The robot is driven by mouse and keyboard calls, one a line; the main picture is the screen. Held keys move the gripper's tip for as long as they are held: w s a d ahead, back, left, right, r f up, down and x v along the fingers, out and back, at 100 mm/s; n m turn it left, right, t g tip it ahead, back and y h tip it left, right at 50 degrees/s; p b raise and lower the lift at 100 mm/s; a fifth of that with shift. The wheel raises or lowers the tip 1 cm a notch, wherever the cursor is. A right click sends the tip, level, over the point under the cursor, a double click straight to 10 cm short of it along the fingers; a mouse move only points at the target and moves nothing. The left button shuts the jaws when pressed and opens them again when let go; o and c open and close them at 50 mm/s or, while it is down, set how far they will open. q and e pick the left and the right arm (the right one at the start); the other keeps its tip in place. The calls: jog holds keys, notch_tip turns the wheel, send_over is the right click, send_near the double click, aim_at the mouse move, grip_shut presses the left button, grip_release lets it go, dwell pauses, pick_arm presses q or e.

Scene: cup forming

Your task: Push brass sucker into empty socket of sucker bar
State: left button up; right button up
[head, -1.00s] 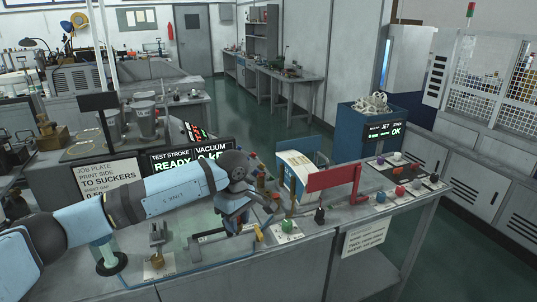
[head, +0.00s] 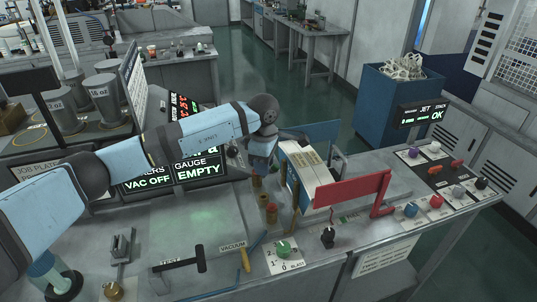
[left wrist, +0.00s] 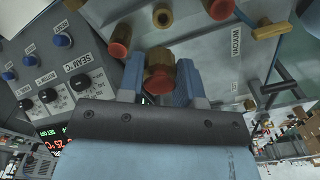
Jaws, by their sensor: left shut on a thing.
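My left gripper (head: 259,172) is over the back of the bench in the head view. In the left wrist view its blue fingers (left wrist: 160,84) are closed around a brass sucker with a red-brown end (left wrist: 158,78). Beyond it are a red-ended brass sucker (left wrist: 119,43), a brass piece without a red end (left wrist: 163,17) and another red end (left wrist: 219,8). Upright brass suckers (head: 270,212) stand just below the gripper in the head view. I cannot tell the bar's outline or which socket is empty, nor whether the held sucker touches a socket. My right gripper is out of view.
A red bracket (head: 345,191) and a white-blue box (head: 306,174) stand right of the suckers. The bench between hammer and displays is mostly clear.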

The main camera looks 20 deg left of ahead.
pick_arm(q)
jog(key=shift+s+r, duration=0.2)
jog(key=shift+s, duration=0.2)
jog(key=shift+w+d+f+b, duration=0.1)
jog(key=shift+w+f+b, duration=0.1)
jog(key=shift+b, duration=0.2)
jog(key=shift+f+b, duration=2.05)
jog(key=shift+f, duration=0.7)
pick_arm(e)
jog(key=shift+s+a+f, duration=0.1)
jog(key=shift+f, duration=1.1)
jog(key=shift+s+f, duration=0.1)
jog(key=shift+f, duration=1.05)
pick_arm(q)
jog(key=shift+b, duration=0.7)
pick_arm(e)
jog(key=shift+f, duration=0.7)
pick_arm(q)
jog(key=shift+f+b, duration=1.05)
jog(key=shift+f, duration=0.25)
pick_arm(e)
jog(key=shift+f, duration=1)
pick_arm(q)
jog(key=shift+s+r, duration=0.1)
jog(key=shift+r, duration=0.05)
jog(key=shift+r+p, duration=0.3)
jog(key=shift+r, duration=0.45)
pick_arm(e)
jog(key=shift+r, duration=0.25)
